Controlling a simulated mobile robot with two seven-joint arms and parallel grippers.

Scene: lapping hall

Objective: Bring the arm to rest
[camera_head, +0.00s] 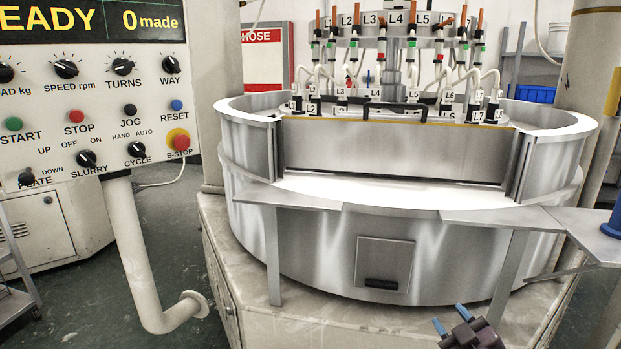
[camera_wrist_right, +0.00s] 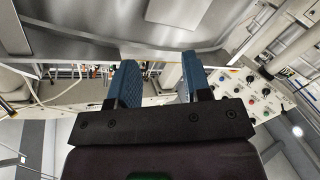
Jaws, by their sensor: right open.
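My right gripper (camera_head: 450,320) shows at the bottom right of the head view, in front of the lapping machine and below its metal shelf. Its two blue fingers are apart with nothing between them. In the right wrist view the gripper (camera_wrist_right: 158,82) also stands open and empty, with the machine's metal surface beyond the fingertips. My left gripper does not show in either view.
The round steel lapping machine (camera_head: 330,245) fills the middle, with metal shelves (camera_head: 500,217) along its front. A control panel (camera_head: 100,110) on a bent post (camera_head: 137,255) stands at the left. A blue object (camera_head: 613,220) is at the right edge.

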